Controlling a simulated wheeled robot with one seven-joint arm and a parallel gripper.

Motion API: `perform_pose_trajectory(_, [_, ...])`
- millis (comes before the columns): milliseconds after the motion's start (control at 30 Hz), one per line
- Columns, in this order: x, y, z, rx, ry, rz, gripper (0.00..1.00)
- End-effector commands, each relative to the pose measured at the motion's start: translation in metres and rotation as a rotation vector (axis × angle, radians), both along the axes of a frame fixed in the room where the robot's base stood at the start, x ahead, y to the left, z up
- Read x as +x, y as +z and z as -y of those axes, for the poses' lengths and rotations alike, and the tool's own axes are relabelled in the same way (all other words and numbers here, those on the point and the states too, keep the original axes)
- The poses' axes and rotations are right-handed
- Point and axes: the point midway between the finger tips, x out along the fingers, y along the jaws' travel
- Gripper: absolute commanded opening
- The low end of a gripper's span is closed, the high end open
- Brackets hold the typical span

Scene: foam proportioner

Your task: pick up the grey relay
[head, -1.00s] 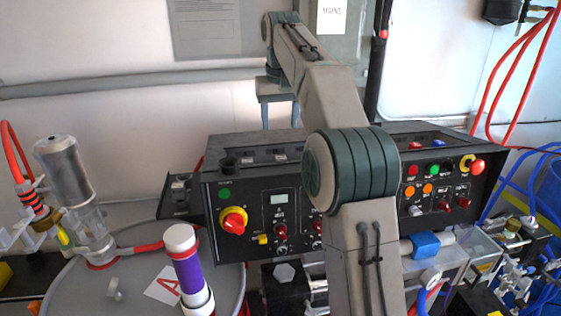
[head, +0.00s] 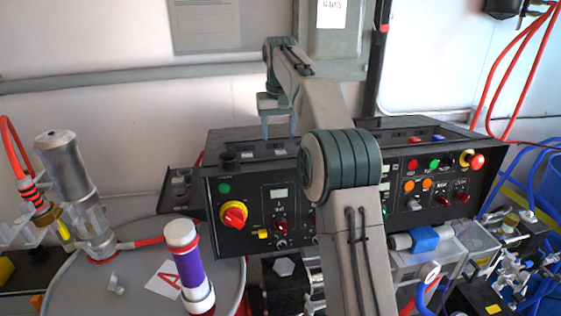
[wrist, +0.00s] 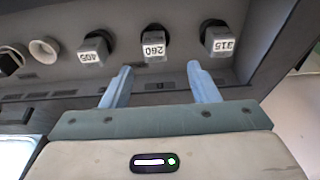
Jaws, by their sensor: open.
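In the wrist view, three grey block-shaped relays with white number labels stand in a row on the dark control box top. The middle relay (wrist: 154,46) seems to read 260, the left relay (wrist: 93,49) 405 and the right relay (wrist: 218,41) 315. I cannot tell which one the task means. My gripper (wrist: 160,70) is open and empty. Its blue-grey fingers point toward the row, with the middle relay beyond the gap between them and apart from them. In the head view my gripper (head: 279,136) hangs over the back of the control box, its fingers hiding part of it.
The control box (head: 262,243) has knobs, switches and lights on its front. A purple-and-white cylinder (head: 190,268) stands at the front left. Red hoses (head: 512,75) hang at the right.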

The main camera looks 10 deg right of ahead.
Motion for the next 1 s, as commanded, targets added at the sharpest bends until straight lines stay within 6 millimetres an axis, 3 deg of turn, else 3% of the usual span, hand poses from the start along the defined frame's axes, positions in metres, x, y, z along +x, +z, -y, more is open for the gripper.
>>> perform_pose_trajectory(100, [0.002,-0.015,0.000,0.000,0.000,-0.002,0.55])
perform_pose_trajectory(367, [0.003,-0.030,0.002,0.000,0.000,-0.002,0.55])
perform_pose_trajectory(700, [0.007,-0.069,0.008,0.000,0.000,-0.002,0.55])
perform_pose_trajectory(1000, [0.008,-0.074,0.008,0.000,0.000,0.000,0.52])
